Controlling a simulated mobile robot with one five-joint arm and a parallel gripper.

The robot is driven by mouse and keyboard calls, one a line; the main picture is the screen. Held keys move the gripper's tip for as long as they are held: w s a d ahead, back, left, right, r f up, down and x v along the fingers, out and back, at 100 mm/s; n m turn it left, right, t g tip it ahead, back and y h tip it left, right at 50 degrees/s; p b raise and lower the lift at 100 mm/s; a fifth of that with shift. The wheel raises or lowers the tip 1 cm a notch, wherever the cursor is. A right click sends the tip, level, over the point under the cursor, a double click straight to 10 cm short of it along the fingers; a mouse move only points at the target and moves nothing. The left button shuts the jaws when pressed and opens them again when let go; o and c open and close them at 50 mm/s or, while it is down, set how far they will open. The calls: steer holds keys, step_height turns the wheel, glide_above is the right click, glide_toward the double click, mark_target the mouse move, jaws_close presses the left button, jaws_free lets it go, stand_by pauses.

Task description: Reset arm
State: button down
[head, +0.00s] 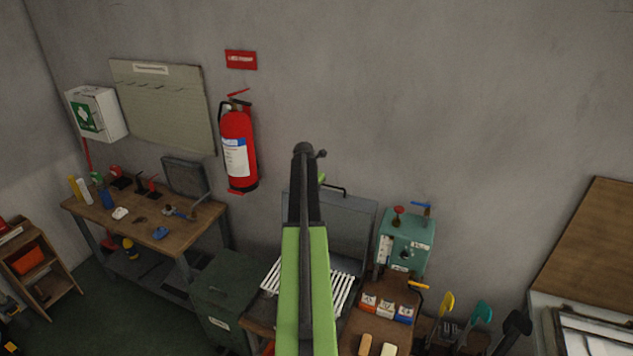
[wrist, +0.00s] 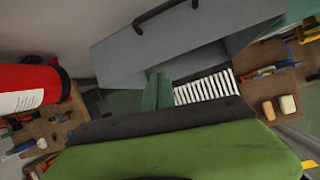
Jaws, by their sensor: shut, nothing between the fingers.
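My arm rises through the middle of the head view as a bright green link with a dark upper end. A small light-green bit shows behind that dark end, and the fingers cannot be made out there. In the wrist view a bright green body with a dark edge fills the bottom. My gripper (wrist: 157,92) shows above that edge as two narrow green fingers lying together. It is shut and empty, in front of the grey lidded machine (wrist: 160,62) with white slats. That machine also shows in the head view (head: 350,225), partly hidden behind my arm.
A red fire extinguisher (head: 238,150) hangs on the wall. A cluttered workbench (head: 150,232) stands at left, with a dark green bin (head: 225,300) beside it. A teal control box (head: 405,243) stands right of the machine. A wooden-topped unit (head: 590,250) is far right.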

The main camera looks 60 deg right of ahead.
steer(key=shift+s+a, duration=0.15)
steer(key=shift+a, duration=0.5)
steer(key=shift+s+a, duration=0.15)
steer(key=shift+a, duration=0.45)
